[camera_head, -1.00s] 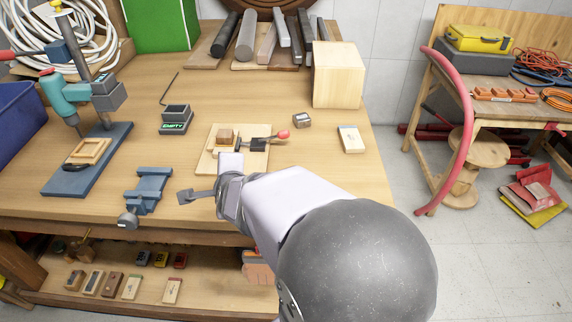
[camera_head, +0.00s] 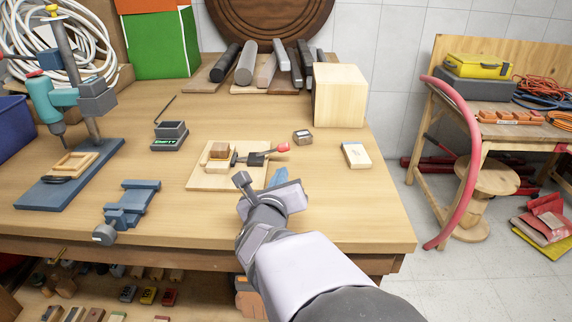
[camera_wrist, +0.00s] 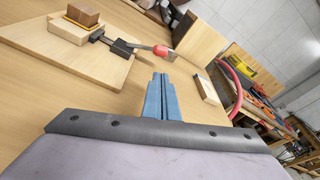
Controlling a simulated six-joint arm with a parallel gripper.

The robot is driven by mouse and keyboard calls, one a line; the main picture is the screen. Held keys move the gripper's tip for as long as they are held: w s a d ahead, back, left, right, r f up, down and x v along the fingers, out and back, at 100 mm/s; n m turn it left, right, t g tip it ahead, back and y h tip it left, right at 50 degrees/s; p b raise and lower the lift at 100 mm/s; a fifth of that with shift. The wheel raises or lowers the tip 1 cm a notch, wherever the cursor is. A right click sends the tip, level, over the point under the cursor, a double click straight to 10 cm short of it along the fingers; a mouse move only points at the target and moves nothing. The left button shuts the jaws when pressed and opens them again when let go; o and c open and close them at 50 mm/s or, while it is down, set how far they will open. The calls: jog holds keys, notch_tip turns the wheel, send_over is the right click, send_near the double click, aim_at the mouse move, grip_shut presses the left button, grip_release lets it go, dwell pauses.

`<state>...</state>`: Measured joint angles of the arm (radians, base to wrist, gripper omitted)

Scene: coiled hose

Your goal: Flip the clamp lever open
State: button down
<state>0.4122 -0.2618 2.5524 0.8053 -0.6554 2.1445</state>
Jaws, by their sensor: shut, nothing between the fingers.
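The toggle clamp (camera_head: 252,159) has a dark body and a lever with a red tip (camera_head: 283,147). It is mounted on a light wooden board (camera_head: 205,181) beside a small brown block (camera_head: 219,150). The lever lies low, pointing right, away from the block. In the wrist view the red lever tip (camera_wrist: 163,51) is just beyond my fingers. My gripper (camera_head: 279,174) has blue fingers, shut and empty, in front of the lever, on the near side. In the wrist view the fingers (camera_wrist: 161,78) are pressed together, apart from the lever.
A blue vise (camera_head: 132,205) stands at the bench's front left. A drill press (camera_head: 75,110) is further left. A large wooden block (camera_head: 340,95), a small dark block (camera_head: 303,137) and a pale block (camera_head: 356,155) stand right of the board. The front right bench top is clear.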

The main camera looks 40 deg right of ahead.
aim_at(272, 151)
jog(key=shift+w+d, duration=0.1)
jog(key=shift+p+x, duration=0.95)
jog(key=shift+x, duration=3.95)
